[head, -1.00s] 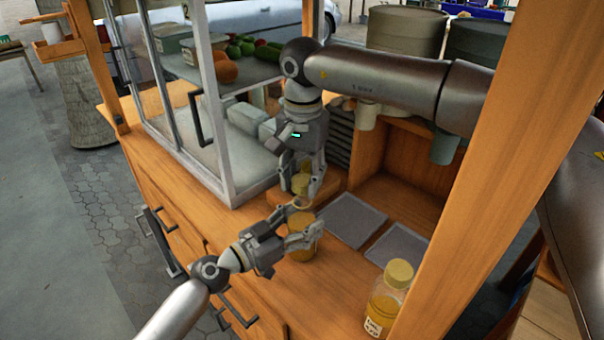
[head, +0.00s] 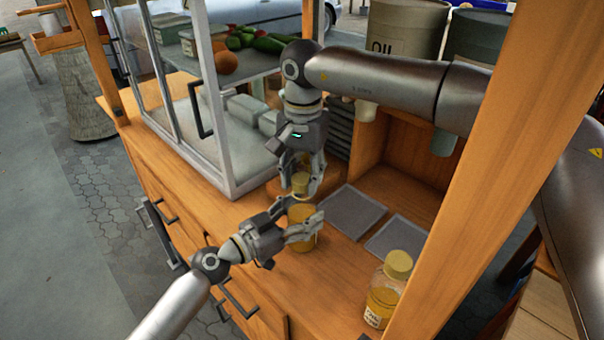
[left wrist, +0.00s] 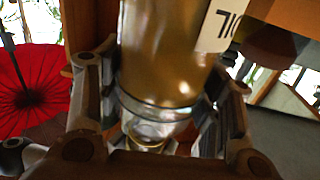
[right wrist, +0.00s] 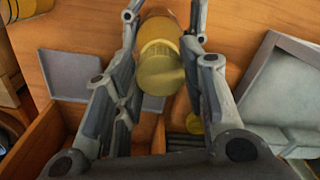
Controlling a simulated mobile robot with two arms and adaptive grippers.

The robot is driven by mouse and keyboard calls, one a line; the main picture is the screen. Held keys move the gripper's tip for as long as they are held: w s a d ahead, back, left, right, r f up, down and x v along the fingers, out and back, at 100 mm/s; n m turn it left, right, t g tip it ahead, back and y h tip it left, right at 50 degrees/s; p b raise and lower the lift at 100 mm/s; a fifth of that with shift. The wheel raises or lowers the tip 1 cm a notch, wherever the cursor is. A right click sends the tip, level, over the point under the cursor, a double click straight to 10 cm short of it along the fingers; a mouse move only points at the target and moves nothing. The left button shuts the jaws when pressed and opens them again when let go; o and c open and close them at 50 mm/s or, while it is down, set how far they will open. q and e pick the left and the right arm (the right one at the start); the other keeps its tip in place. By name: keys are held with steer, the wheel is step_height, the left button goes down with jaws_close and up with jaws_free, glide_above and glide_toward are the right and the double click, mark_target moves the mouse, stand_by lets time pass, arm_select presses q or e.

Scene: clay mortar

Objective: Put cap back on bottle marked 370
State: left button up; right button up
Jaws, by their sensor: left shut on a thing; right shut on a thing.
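My left gripper (head: 303,230) is shut around a bottle of yellow-brown oil (head: 301,212) on the wooden counter. The left wrist view shows this bottle (left wrist: 165,60) between the fingers, with part of a white label reading "OIL"; its number is not visible. My right gripper (head: 304,178) is directly above, shut on a yellow cap (head: 300,181). The right wrist view shows the cap (right wrist: 160,66) between the fingers, lined up with the bottle. I cannot tell whether the cap is seated on the neck. A second, similar bottle (head: 382,305) stands apart at the right, capped; its label is too small to read surely.
A glass display case (head: 215,140) with vegetables stands behind and left of the grippers. Two flat grey trays (head: 352,212) lie to the right. A wooden post (head: 490,150) rises at the right, near the second bottle. Some counter in front is clear.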

steer(key=shift+f, duration=0.6)
